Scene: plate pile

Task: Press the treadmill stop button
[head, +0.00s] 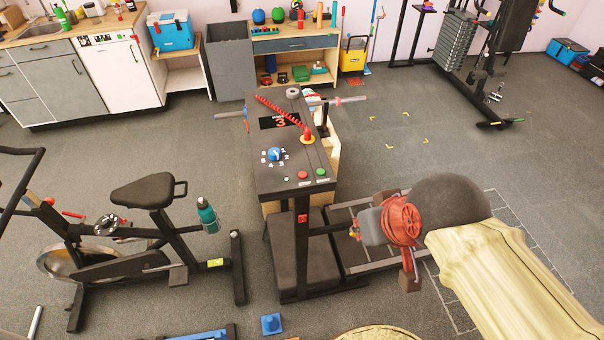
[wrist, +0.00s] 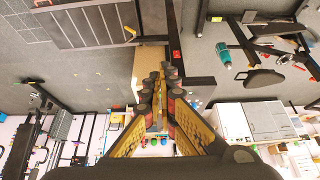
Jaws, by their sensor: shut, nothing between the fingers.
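The treadmill console (head: 262,178) is a dark slanted panel in the middle of the head view. A red button (head: 302,174) and a green button (head: 320,172) sit side by side near its front right edge; their labels are too small to read. A small red square (head: 302,218) is on the upright post below; it also shows in the wrist view (wrist: 176,55). My gripper (head: 355,233) is to the right of the post and lower in the picture than the buttons, apart from them. Its fingers are together and empty in the wrist view (wrist: 163,72).
A blue dial (head: 274,154) and a coiled red cord (head: 280,110) are on the console. A blue cone (head: 271,324) is on the floor in front.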

